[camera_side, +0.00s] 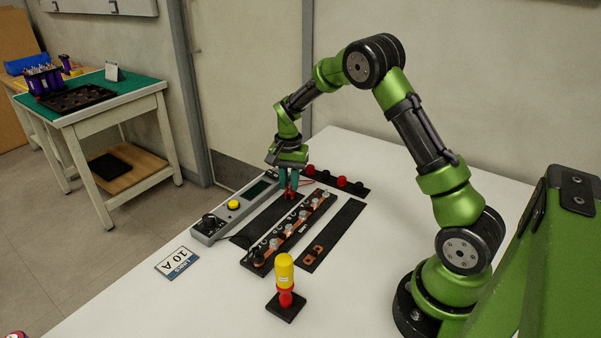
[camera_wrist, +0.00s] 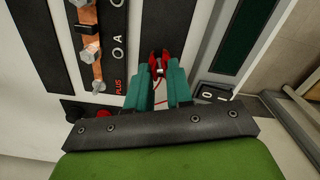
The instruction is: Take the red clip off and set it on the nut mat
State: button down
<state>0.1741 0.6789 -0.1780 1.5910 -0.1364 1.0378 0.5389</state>
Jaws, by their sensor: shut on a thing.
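My gripper (camera_side: 288,184) points down near the far end of the busbar board (camera_side: 291,231). Its teal fingers (camera_wrist: 159,88) are shut on the red clip (camera_wrist: 159,64); the clip also shows in the side view (camera_side: 291,194). In the wrist view the clip is in front of a bare black mat (camera_wrist: 192,25). This mat (camera_side: 268,222) lies between the board and the grey meter unit. Whether the clip touches anything is unclear. No label shows which mat is the nut mat. Another black mat (camera_side: 341,224), right of the board, carries copper links (camera_side: 314,254).
The grey meter unit (camera_side: 210,228) has a yellow button (camera_side: 233,205). A black strip (camera_side: 352,187) with red caps lies behind. A yellow-and-red post (camera_side: 285,273) stands in front.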

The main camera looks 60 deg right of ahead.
jog(key=shift+f, duration=0.2)
jog(key=c, duration=0.9)
grip_release()
jog(key=shift+c, duration=0.2)
jog(key=shift+r, duration=0.1)
jog(key=shift+r, duration=2.95)
